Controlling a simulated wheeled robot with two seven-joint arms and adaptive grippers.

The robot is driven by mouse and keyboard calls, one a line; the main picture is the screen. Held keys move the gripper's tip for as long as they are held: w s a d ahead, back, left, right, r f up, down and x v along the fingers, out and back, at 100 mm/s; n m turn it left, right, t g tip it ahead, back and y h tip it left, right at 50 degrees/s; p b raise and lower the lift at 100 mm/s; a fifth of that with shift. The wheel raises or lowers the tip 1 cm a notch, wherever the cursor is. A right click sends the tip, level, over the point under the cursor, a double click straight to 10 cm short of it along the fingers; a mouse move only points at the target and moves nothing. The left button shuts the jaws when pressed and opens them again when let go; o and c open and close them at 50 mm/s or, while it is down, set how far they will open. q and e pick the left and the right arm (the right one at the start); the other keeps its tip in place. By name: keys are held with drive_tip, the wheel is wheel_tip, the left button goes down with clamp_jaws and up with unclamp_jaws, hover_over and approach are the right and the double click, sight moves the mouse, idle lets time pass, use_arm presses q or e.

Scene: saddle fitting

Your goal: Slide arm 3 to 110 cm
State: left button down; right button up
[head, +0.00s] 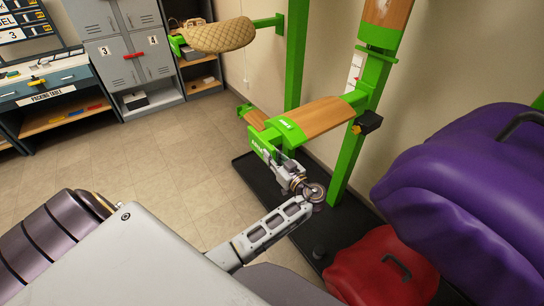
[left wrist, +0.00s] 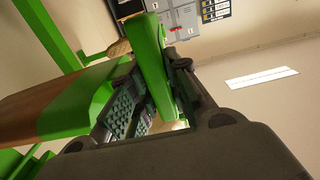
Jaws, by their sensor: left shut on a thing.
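A saddle arm (head: 322,117) with a wooden top and green metal frame juts left from a green post (head: 352,160). I cannot read its number for sure. A white scale strip (head: 355,68) is on the post, its figures too small to read. A black knob or clamp (head: 368,122) sits at the arm's post end. My left gripper (head: 272,157) is shut on the green bar at the arm's outer end. In the left wrist view the green bar (left wrist: 153,62) runs between the fingers (left wrist: 155,108), with the wooden top (left wrist: 50,105) at left. My right gripper is not in view.
A quilted tan pad (head: 222,36) rests on another green arm behind. A purple covered bulk (head: 470,200) and a red bag (head: 380,270) crowd the right. A black base mat (head: 255,180) lies under the posts. Grey lockers (head: 120,50) and a packing table (head: 50,85) stand back left; floor between is clear.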

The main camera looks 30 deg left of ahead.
sight(272, 148)
use_arm(q)
drive_tip(key=shift+r, duration=0.1)
drive_tip(key=shift+r+b, duration=0.5)
drive_tip(key=shift+r, duration=2.3)
drive_tip(key=c, duration=1.4)
unclamp_jaws()
drive_tip(key=shift+o, duration=0.2)
drive_tip(key=shift+f, duration=0.1)
drive_tip(key=v, duration=1.2)
